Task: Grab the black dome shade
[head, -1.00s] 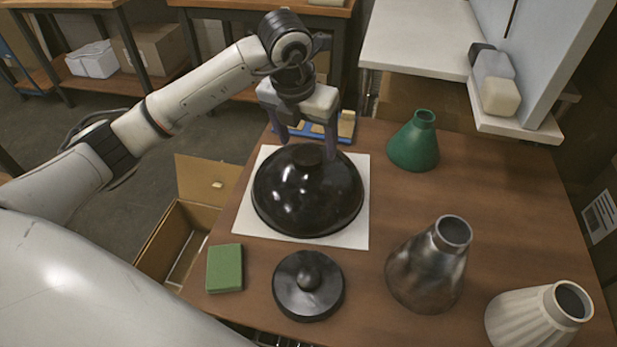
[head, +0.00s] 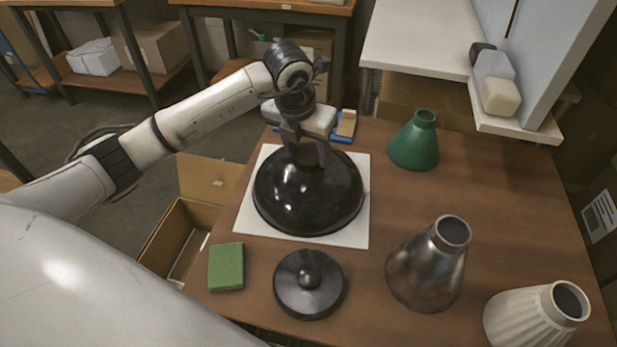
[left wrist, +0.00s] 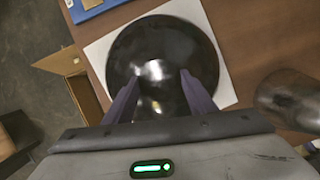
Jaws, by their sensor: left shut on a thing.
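The glossy black dome shade (head: 308,200) sits on a white square sheet (head: 262,233) on the wooden table. My left gripper (head: 307,156) has come down from above onto the neck at the top of the dome. It is shut on the neck, which is partly hidden behind the fingers. In the left wrist view the dome (left wrist: 155,45) lies below my left gripper (left wrist: 155,85), with a finger on each side of its top. The dome still rests on the sheet. My right gripper does not show.
A green cone shade (head: 414,145), a metal cone shade (head: 425,275) and a ribbed white shade (head: 530,318) stand to the right. A dark round base (head: 308,284) and a green sponge (head: 226,266) are in front. An open cardboard box (head: 180,235) is left of the table.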

